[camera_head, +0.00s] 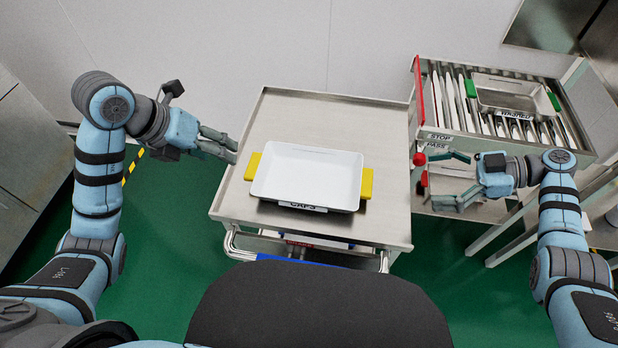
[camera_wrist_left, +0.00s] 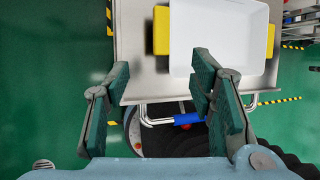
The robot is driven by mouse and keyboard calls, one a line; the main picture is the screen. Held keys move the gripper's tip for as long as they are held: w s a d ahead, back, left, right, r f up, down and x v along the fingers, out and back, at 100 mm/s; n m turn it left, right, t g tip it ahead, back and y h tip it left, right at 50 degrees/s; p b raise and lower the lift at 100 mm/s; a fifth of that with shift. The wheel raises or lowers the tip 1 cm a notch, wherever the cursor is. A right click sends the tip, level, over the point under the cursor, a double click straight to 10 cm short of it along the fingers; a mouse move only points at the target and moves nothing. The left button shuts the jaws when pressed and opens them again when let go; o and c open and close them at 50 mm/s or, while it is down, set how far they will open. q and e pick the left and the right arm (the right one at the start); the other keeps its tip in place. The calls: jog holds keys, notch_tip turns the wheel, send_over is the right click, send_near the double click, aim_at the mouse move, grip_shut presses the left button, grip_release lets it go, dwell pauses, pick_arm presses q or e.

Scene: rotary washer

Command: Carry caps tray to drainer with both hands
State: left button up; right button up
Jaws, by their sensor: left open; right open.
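The caps tray (camera_head: 306,174) is a white, empty, shallow tray with a yellow handle on its left and right sides and a "CAPS" label in front. It sits on a steel cart (camera_head: 280,112). The tray also shows in the left wrist view (camera_wrist_left: 225,35). My left gripper (camera_head: 234,150) is open and empty, left of the left yellow handle (camera_head: 252,166) and apart from it. In the left wrist view its fingers (camera_wrist_left: 160,90) are spread. My right gripper (camera_head: 462,178) is open and empty, right of the right yellow handle (camera_head: 366,183), beyond the cart's right edge.
A roller drainer (camera_head: 452,92) stands at the back right. A steel tray (camera_head: 505,97) with green handles and a "WASHED" label sits on it. A red bar (camera_head: 419,90) and a "STOP/PASS" sign (camera_head: 439,141) are at its left end. Green floor (camera_head: 160,245) lies left of the cart.

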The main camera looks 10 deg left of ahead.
aim_at(253, 170)
pick_arm(q)
jog(key=shift+d, duration=0.1)
pick_arm(e)
jog(key=shift+w, duration=0.1)
pick_arm(q)
jog(key=x, duration=1.4)
jog(key=shift+d+f, duration=0.1)
jog(key=shift+f, duration=0.15)
pick_arm(e)
jog(key=x, duration=1.4)
jog(key=shift+a, duration=0.25)
pick_arm(q)
grip_shut()
pick_arm(e)
jog(key=c, duration=1.2)
pick_arm(q)
jog(key=shift+d+r, duration=0.1)
jog(key=shift+d, duration=0.05)
pick_arm(e)
jog(key=shift+c, duration=0.8)
pick_arm(q)
jog(key=shift+d, duration=0.1)
pick_arm(e)
jog(key=shift+a, duration=0.1)
jog(key=shift+c, duration=0.2)
